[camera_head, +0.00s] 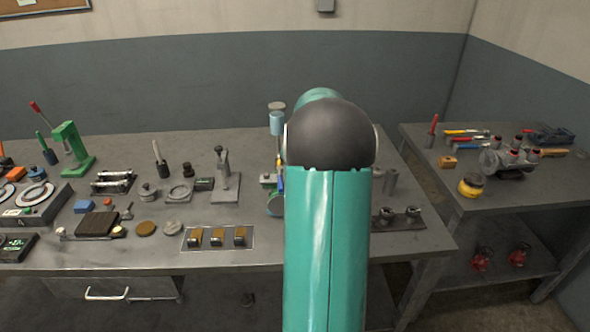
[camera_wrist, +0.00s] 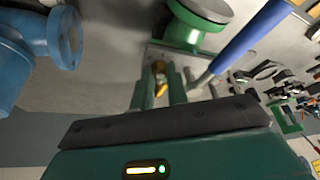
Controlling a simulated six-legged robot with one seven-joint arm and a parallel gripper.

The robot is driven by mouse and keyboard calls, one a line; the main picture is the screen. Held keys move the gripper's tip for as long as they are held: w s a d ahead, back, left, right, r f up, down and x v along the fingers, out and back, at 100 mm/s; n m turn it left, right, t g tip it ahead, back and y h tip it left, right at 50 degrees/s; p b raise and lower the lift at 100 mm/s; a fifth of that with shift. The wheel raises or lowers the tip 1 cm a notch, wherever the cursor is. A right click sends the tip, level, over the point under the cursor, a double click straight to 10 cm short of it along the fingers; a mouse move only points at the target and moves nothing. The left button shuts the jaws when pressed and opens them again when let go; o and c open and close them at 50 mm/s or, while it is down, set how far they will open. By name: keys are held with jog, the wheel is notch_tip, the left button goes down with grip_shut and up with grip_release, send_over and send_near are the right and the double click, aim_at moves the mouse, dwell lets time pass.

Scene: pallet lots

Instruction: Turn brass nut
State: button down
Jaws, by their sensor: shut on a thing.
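In the wrist view, my gripper (camera_wrist: 161,82) reaches forward from the green palm with its two narrow fingers. A small yellow-gold piece, the brass nut (camera_wrist: 160,89), shows between the fingers, and they are shut on it. The nut is small and partly covered by the fingers, so its facets and what it sits on are unclear. A green round-topped fixture (camera_wrist: 195,24) with a grey plate lies just beyond the fingertips. In the head view my arm hides the gripper and the nut.
A blue flanged pipe piece (camera_wrist: 66,38) is left of the fingers; a blue handle (camera_wrist: 248,33) is close on the right. The grey workbench (camera_head: 130,258) holds many tools and a green press (camera_head: 72,148). A second table (camera_head: 480,200) stands to the right.

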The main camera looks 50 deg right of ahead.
jog(key=c, duration=1.4)
grip_release()
jog(key=shift+r, duration=0.1)
jog(key=v, duration=1.3)
jog(key=shift+s+a+r, duration=0.1)
jog(key=shift+s+r, duration=0.1)
jog(key=shift+r, duration=0.1)
